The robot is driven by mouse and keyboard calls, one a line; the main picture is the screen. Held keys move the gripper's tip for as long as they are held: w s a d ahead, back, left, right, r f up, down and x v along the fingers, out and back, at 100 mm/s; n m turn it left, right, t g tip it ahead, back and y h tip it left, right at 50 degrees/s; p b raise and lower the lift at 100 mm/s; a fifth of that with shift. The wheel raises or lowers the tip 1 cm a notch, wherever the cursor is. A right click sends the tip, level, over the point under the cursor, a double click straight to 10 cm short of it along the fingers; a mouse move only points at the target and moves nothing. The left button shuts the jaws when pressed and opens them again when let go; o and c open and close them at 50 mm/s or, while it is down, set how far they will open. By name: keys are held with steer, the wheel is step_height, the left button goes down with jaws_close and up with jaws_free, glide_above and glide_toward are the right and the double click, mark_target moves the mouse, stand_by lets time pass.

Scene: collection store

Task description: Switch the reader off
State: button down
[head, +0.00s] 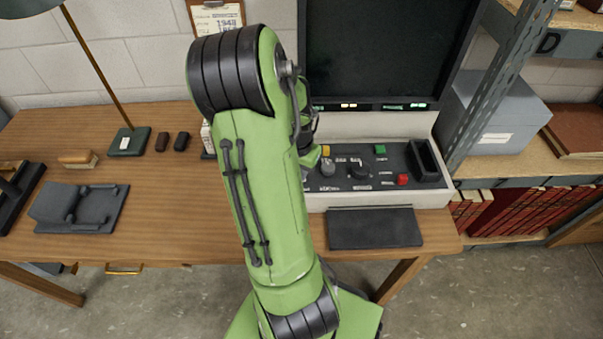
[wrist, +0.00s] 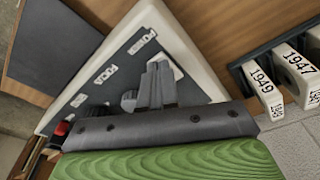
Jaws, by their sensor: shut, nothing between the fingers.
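The reader (head: 330,194) stands on the desk with a large dark screen (head: 385,50) above a sloped control panel. The panel has a yellow button (head: 326,150), a green button (head: 380,149), a red button (head: 402,179) and two knobs (head: 328,168). My arm hides the panel's left end in the head view. In the wrist view, my gripper (wrist: 160,66) is shut and empty over the dark panel (wrist: 118,68). Its fingertips overlap a pale plate (wrist: 176,66) near the panel's edge; I cannot tell whether they touch it. The red button (wrist: 62,128) shows at lower left.
Boxes marked 1949 (wrist: 264,90) and 1947 (wrist: 298,70) stand beside the reader. A dark flat pad (head: 375,229) lies in front of it. A metal shelf upright (head: 495,85) is close on the right. A lamp base (head: 129,141) stands on the left of the desk.

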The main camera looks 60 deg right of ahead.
step_height(320, 180, up, 7)
steer(key=p, duration=0.5)
steer(key=shift+p, duration=0.3)
stand_by(0.4)
steer(key=w+a+r+n+t, duration=0.1)
steer(key=w+a+r+n, duration=0.25)
steer(key=a, duration=0.25)
steer(key=w+a+r+n+t+y, duration=0.1)
steer(key=w+a+r+n, duration=0.25)
steer(key=a, duration=0.25)
steer(key=w+a+r+n+t, duration=0.1)
steer(key=w+a+r+n, duration=0.1)
steer(key=a+r, duration=0.3)
steer(key=s+a+r+n+t, duration=0.1)
steer(key=s+a+r+n, duration=0.1)
steer(key=a+n, duration=0.3)
steer(key=s+a+r+n+t, duration=0.1)
steer(key=s+a+n, duration=0.3)
steer(key=a, duration=0.5)
steer(key=shift+s+a+r+n+t+y, duration=0.3)
steer(key=shift+s+r+n+y, duration=0.15)
steer(key=shift+r, duration=0.35)
